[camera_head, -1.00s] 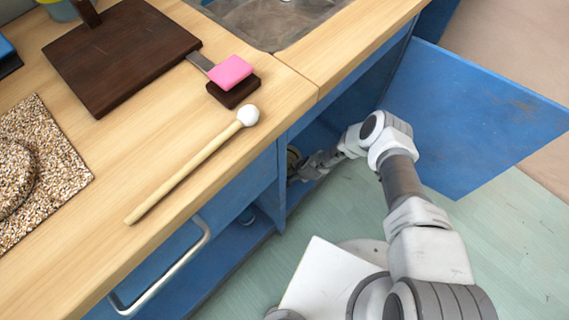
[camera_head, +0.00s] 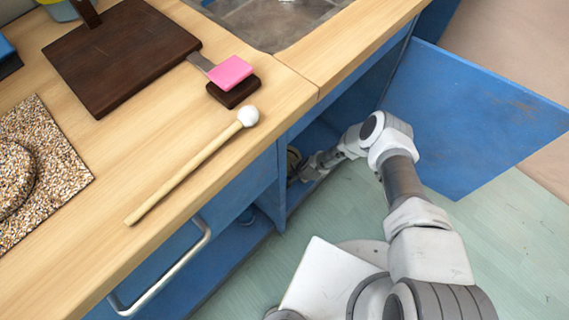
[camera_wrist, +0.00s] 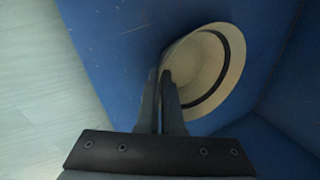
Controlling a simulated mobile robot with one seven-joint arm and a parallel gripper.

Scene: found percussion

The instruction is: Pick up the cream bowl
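The cream bowl (camera_wrist: 207,66) shows in the wrist view, tipped so that its open inside faces the camera, with a dark band along its inner side. It is inside the blue cabinet. My gripper (camera_wrist: 161,78) is at the bowl's left rim, one finger outside and one inside, with only a narrow gap between them. It looks shut on the rim. In the head view a small part of the bowl (camera_head: 293,157) shows in the cabinet opening, beside my gripper (camera_head: 300,176), which is partly hidden there.
The open blue door (camera_head: 480,110) stands to the right of my arm. The counter (camera_head: 275,95) edge overhangs the opening, with a mallet (camera_head: 190,170) on top. The greenish floor (camera_head: 510,240) is clear in front.

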